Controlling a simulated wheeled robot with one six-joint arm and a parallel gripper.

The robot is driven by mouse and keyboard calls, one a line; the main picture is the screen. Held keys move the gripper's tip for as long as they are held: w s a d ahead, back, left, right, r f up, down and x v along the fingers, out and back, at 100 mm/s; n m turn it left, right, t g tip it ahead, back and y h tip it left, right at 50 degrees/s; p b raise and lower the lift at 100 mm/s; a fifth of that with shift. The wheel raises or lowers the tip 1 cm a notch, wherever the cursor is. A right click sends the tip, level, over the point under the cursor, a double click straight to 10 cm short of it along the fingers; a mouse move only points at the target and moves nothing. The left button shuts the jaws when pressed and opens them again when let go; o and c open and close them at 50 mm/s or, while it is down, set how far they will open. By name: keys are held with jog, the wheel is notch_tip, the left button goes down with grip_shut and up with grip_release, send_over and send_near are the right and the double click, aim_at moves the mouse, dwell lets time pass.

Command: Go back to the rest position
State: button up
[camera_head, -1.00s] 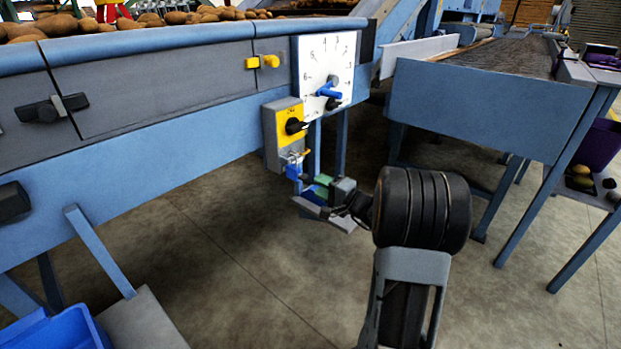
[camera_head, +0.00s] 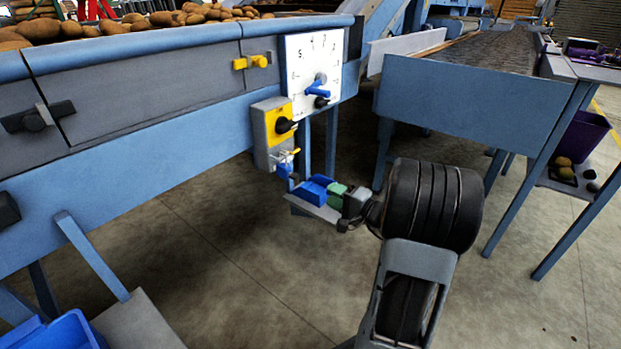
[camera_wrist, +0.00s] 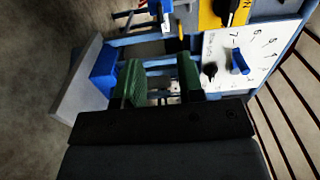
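My gripper (camera_head: 342,193) is in front of the blue machine side, below and to the right of the yellow switch box (camera_head: 273,127). In the wrist view, the two green fingers of my gripper (camera_wrist: 160,80) stand apart with nothing held between them. The white dial panel (camera_head: 300,56) with its blue pointer (camera_head: 318,89) is above my gripper in the head view. In the wrist view, the dial panel (camera_wrist: 262,38) and blue pointer (camera_wrist: 240,62) lie to the right of the fingers.
A small blue box (camera_head: 312,188) shows close beside my gripper, and I cannot tell whether they touch. The conveyor table (camera_head: 465,105) stands at the right, with a purple crate (camera_head: 580,138) beyond it. A blue bin (camera_head: 50,332) is at lower left. Open floor (camera_head: 230,270) lies between.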

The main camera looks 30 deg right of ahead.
jog(key=s+a+r+n+g+y+p, duration=0.1)
jog(key=s+a+r+n+g+p, duration=0.4)
jog(key=a+r+p, duration=0.45)
jog(key=s+a+r+n+g+y+p, duration=0.1)
jog(key=s+a+r+n+g+p, duration=0.2)
jog(key=a+r+g+p, duration=0.55)
jog(key=s+r+n+h+p, duration=0.2)
jog(key=s+r+h+p, duration=0.2)
jog(key=r+p, duration=0.6)
jog(key=s+r+n+h+p, duration=0.3)
jog(key=s+r+h+p, duration=0.1)
jog(key=r+p, duration=0.6)
jog(key=shift+a+r+t+h+p, duration=0.25)
jog(key=shift+t+h+p, duration=0.15)
jog(key=shift+h, duration=0.3)
jog(key=shift+a, duration=0.1)
